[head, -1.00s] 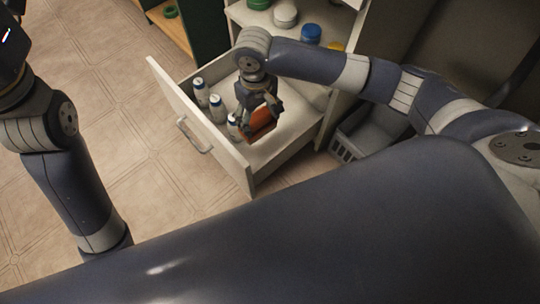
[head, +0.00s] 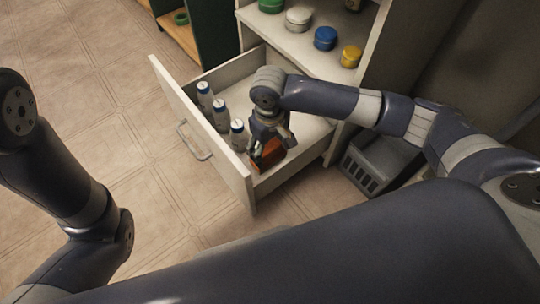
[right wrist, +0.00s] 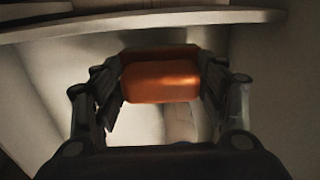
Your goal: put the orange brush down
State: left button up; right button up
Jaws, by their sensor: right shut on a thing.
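The orange brush (head: 269,154) is in my right gripper (head: 270,146), inside the open drawer (head: 304,140) near its front right corner. In the right wrist view the orange brush (right wrist: 160,78) sits between the two dark fingers of the right gripper (right wrist: 161,90), which are shut on it. I cannot tell whether its underside touches the drawer floor. Of my left arm only links show at the left of the head view; the left gripper is out of view.
A shelf (head: 287,35) above holds jars with green, white, blue and yellow lids. A grey crate (head: 370,168) stands on the floor right of the drawer. The drawer's back half is clear.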

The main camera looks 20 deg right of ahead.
aim_at(270, 155)
notch_tip(270, 155, down, 4)
jog(key=b, duration=0.2)
jog(key=shift+r+b, duration=0.2)
jog(key=shift+b, duration=0.1)
jog(key=shift+r, duration=0.1)
jog(key=shift+p, duration=0.3)
jog(key=o, duration=1)
jog(key=shift+c, duration=0.2)
